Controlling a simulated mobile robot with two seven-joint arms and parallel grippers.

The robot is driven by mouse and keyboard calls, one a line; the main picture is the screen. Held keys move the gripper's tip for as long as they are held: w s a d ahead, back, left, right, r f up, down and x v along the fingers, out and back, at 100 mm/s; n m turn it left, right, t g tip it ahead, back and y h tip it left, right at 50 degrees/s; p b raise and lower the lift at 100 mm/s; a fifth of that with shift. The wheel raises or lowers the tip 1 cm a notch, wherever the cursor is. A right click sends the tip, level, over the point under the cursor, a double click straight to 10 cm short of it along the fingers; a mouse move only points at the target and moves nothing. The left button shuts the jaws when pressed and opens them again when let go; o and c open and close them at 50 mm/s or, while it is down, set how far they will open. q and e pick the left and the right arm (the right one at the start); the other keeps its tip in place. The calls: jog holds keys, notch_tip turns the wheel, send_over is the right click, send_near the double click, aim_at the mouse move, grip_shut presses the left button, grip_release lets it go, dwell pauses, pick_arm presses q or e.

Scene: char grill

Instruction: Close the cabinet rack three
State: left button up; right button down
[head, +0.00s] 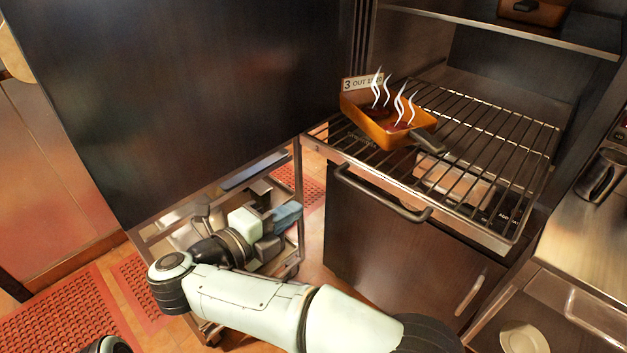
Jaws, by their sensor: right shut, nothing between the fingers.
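Rack three is a wire rack (478,186) that is slid out of the dark cabinet (505,75) at the right, with a bar handle (385,196) along its front. A tag reading "3 OUT" (360,83) stands at its back left. An orange square pan (385,125) with a dark handle and white steam marks sits on the rack. My right gripper (288,218) is shut and empty, low and left of the rack, apart from its handle. Its arm crosses the bottom of the view. My left gripper is not in view.
A large dark panel (200,90) fills the upper left, beside the rack. A metal cart (299,190) stands behind my right gripper. Below the rack is a closed dark cabinet front (385,245). A steel counter (590,235) with a metal jug (601,175) is at the right.

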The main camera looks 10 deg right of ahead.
jog(key=s+r, duration=0.1)
jog(key=m, duration=0.1)
send_near(347, 183)
jog(key=shift+g, duration=0.3)
jog(key=x, duration=0.7)
jog(key=shift+w+a+r+p, duration=0.15)
jog(key=shift+r+p, duration=0.1)
jog(key=shift+p, duration=0.15)
